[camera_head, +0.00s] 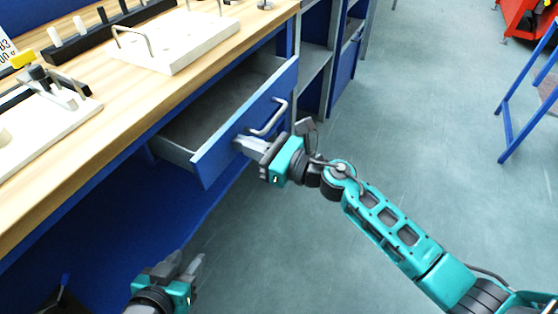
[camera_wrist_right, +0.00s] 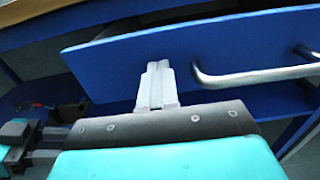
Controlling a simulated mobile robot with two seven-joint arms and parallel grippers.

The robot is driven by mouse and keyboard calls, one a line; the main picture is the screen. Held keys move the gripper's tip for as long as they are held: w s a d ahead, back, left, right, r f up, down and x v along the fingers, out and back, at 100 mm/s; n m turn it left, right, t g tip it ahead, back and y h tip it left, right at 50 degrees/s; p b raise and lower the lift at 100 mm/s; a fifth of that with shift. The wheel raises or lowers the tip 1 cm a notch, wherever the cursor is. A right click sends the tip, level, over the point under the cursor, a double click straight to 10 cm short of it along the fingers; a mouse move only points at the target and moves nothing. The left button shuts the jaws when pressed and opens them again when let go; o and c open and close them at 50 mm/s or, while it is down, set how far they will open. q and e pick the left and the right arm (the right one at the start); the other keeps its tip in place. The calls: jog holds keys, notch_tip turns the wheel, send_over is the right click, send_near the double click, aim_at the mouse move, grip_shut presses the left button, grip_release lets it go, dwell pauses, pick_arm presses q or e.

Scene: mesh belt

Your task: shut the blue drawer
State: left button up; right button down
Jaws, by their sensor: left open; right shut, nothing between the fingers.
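The blue drawer (camera_head: 215,160) stands pulled out under the wooden workbench, with its grey inside showing and empty as far as I see. Its metal bar handle (camera_head: 268,118) is on the front panel. My right gripper (camera_head: 240,143) is shut and empty, its fingertips at the drawer front beside the handle. In the right wrist view the shut fingers (camera_wrist_right: 157,72) are against or very near the blue front panel (camera_wrist_right: 215,50), left of the handle (camera_wrist_right: 255,74). I cannot tell whether they touch. My left gripper (camera_head: 185,268) is open, low at the bottom left, apart from the drawer.
The wooden bench top (camera_head: 140,95) carries a pale board with a handle (camera_head: 175,42), a black rack (camera_head: 100,32) and another fixture board (camera_head: 45,120). A blue-framed stand (camera_head: 525,110) and a red object (camera_head: 525,18) are at the right. The floor between is clear.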

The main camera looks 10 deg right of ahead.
jog(key=b+x, duration=0.2)
jog(key=x, duration=0.7)
jog(key=shift+f+b, duration=0.1)
jog(key=shift+b, duration=0.3)
jog(key=shift+w+a, duration=0.3)
jog(key=shift+a, duration=0.1)
jog(key=shift+a+r, duration=0.1)
jog(key=shift+r, duration=0.2)
jog(key=shift+r, duration=0.1)
jog(key=shift+w, duration=0.1)
